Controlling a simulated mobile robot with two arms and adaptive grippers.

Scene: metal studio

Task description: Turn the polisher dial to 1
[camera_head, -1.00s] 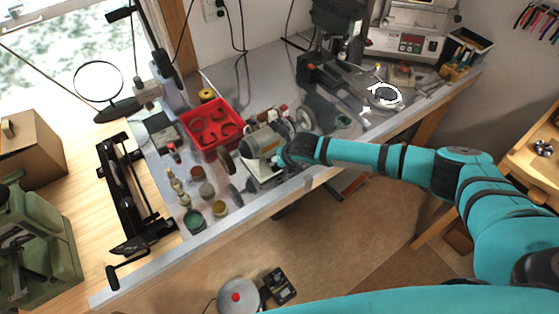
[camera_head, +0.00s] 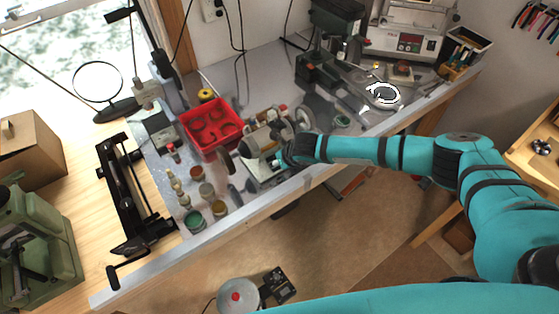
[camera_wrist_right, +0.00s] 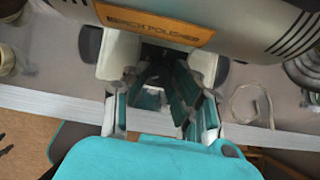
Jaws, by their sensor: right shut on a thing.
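The bench polisher (camera_head: 257,143) stands near the front edge of the metal-topped bench, left of my right gripper in the head view. Its orange nameplate (camera_wrist_right: 160,22) and grey ribbed motor body cross the top of the right wrist view. My right gripper (camera_wrist_right: 158,100) is at the front of the polisher's base, below the nameplate, with its fingers close together. It is shut on the polisher dial, which the fingers hide, so I cannot read its setting. In the head view the right gripper (camera_head: 284,162) is small and partly hidden by its own wrist. My left gripper is not in view.
A red tray (camera_head: 212,148) stands behind and left of the polisher. Several small jars (camera_head: 206,190) stand to its left. A drill press (camera_head: 322,62) and a steel ring-shaped dish (camera_head: 383,95) are to the right. The bench's front edge (camera_head: 250,219) runs close below the gripper.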

